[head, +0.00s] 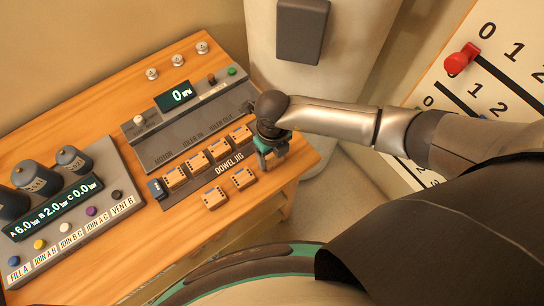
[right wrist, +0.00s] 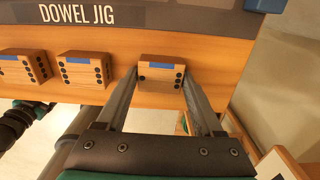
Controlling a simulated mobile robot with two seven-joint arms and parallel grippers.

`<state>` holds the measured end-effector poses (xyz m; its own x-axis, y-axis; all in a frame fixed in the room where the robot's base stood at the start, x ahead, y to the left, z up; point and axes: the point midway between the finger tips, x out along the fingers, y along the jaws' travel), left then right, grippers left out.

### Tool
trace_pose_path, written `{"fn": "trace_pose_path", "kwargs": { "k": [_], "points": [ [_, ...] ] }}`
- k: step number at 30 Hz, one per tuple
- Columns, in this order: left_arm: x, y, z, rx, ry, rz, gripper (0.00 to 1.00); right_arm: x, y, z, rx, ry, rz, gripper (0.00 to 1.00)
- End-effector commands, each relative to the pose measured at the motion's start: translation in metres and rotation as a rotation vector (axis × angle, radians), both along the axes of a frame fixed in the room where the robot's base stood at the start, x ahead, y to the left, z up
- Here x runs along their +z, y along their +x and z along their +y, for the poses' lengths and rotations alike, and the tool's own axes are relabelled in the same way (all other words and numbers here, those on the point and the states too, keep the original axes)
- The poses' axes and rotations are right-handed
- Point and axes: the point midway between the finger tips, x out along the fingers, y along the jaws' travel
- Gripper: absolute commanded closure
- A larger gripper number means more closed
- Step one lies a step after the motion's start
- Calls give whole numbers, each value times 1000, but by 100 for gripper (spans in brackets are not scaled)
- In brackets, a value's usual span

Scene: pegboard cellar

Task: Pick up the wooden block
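A wooden block (right wrist: 160,70) with a blue strip and dark holes sits at the wooden table's front edge, below the "DOWEL JIG" label, in the right wrist view. My right gripper (right wrist: 161,78) reaches down over it with one finger at each side. Its fingertips look very close to the block's sides; I cannot tell whether they press on it.
Similar blocks (right wrist: 83,68) (head: 215,198) stand left of the gripped spot, and several more sit on the grey jig panel (head: 150,160). A control box with knobs and buttons (head: 75,225) stands at left. The table's right edge is close to my right gripper.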

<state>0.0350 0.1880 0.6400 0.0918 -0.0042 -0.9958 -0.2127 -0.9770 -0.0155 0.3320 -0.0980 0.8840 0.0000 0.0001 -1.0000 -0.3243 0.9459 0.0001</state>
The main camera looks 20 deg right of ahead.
Motion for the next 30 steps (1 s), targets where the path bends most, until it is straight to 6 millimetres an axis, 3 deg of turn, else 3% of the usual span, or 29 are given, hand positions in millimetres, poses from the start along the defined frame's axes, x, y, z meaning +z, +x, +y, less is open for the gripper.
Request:
{"fn": "trace_pose_path", "kwargs": {
  "k": [2, 15, 24, 30],
  "points": [
    [0, 0, 0, 0, 0, 0, 24, 0, 0, 0, 0, 0, 0, 42],
    [0, 0, 0, 0, 0, 0, 24, 0, 0, 0, 0, 0, 0, 89],
    [1, 0, 0, 0, 0, 0, 24, 2, 1, -1, -1, -1, 0, 89],
    [11, 0, 0, 0, 0, 0, 24, 17, 9, -7, -3, -2, -2, 89]
  ]
}}
